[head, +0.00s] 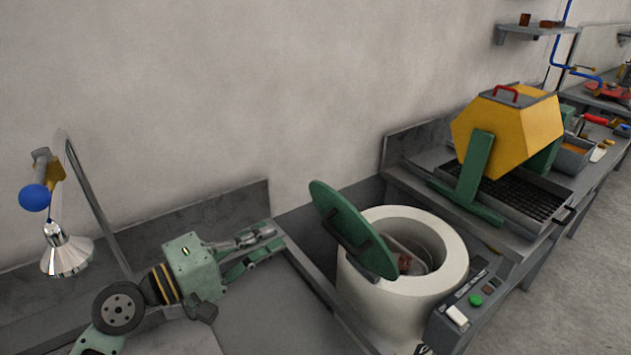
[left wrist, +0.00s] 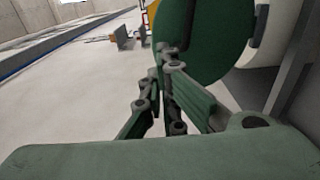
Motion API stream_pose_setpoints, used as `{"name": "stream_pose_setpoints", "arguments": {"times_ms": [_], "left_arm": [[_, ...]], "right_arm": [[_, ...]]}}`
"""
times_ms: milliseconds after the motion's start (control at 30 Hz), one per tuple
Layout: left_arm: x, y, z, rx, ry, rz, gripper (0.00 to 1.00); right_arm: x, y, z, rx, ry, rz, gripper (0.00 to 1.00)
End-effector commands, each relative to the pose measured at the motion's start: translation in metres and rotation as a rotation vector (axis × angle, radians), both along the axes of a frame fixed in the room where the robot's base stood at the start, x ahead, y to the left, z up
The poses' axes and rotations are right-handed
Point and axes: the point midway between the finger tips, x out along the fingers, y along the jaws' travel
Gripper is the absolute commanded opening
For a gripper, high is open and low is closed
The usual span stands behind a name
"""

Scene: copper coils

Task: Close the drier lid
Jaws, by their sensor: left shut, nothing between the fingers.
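The drier (head: 388,288) is a round white tub set into the bench, with an open top. Its green round lid (head: 352,229) stands tilted up on the left side of the opening, with a dark bar across its face. Reddish-brown things show inside the tub. My left gripper (head: 272,240) is shut and empty, a little to the left of the lid. In the left wrist view the green lid (left wrist: 205,40) rises just beyond the fingers (left wrist: 165,70). I cannot tell from this whether they touch it. My right gripper is not in view.
A control panel with a green button (head: 476,299) is at the drier's front right. A yellow six-sided drum (head: 510,130) stands on a green frame over a tray to the right. A lamp-like metal cone (head: 67,254) is at the left. The wall runs behind the bench.

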Motion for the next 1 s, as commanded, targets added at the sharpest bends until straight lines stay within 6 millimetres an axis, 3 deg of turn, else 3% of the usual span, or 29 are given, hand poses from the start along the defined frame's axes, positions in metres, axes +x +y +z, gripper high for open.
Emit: {"name": "stream_pose_setpoints", "arguments": {"times_ms": [200, 333, 533, 700, 1000], "left_arm": [[0.006, -0.007, 0.001, -0.003, 0.000, 0.000, 0.00], [0.018, -0.023, 0.004, -0.004, 0.000, -0.001, 0.00], [0.046, -0.056, 0.003, -0.004, -0.001, -0.001, 0.00], [0.067, -0.083, 0.001, -0.002, -0.001, -0.002, 0.00], [0.087, -0.107, 0.000, 0.001, 0.001, 0.000, 0.00]], "right_arm": [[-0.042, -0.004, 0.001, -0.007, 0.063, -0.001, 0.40], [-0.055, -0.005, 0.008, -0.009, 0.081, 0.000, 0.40], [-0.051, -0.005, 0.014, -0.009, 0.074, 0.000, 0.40], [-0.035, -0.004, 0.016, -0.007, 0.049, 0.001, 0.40], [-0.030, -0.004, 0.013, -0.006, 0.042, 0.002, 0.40]]}}
